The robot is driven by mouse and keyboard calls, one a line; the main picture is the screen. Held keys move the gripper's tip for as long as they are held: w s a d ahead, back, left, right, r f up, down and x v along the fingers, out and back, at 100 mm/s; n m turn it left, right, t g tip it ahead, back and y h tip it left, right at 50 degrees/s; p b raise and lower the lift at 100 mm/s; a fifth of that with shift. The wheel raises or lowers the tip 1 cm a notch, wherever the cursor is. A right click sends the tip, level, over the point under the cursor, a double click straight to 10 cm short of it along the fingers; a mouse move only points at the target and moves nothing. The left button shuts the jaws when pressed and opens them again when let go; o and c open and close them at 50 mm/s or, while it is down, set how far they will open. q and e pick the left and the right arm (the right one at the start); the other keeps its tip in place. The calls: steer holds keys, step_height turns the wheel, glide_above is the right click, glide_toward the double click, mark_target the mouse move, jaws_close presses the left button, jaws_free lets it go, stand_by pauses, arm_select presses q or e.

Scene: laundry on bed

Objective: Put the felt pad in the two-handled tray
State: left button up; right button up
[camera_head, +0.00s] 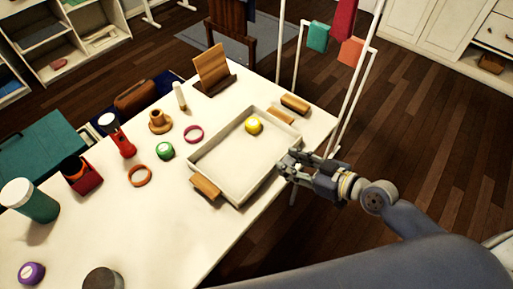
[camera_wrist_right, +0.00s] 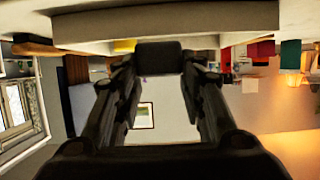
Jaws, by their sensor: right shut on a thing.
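The two-handled tray (camera_head: 213,150) is pale and rectangular, with a wooden handle at each end, on the white table. My right gripper (camera_head: 287,164) is at the tray's right-hand long side, near the rim. In the right wrist view, the fingers of this gripper (camera_wrist_right: 158,72) are shut on a small dark rounded block (camera_wrist_right: 158,57), which looks like the felt pad. In the head view the pad is too small and dark to make out against the fingers. The tray's pale side (camera_wrist_right: 210,20) shows above it in the wrist view. My left gripper is not in view.
A yellow round thing (camera_head: 254,126) is inside the tray; the rest of its floor is clear. A white rack (camera_head: 358,90) stands beyond the table's right edge.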

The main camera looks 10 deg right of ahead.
steer(key=w, duration=0.5)
steer(key=w+f+p, duration=0.1)
steer(key=w, duration=0.9)
steer(key=shift+w+a+f, duration=0.15)
steer(key=shift+a, duration=0.1)
steer(key=shift+w+f, duration=0.1)
steer(key=shift+f, duration=1.7)
steer(key=shift+f, duration=0.15)
steer(key=o, duration=0.5)
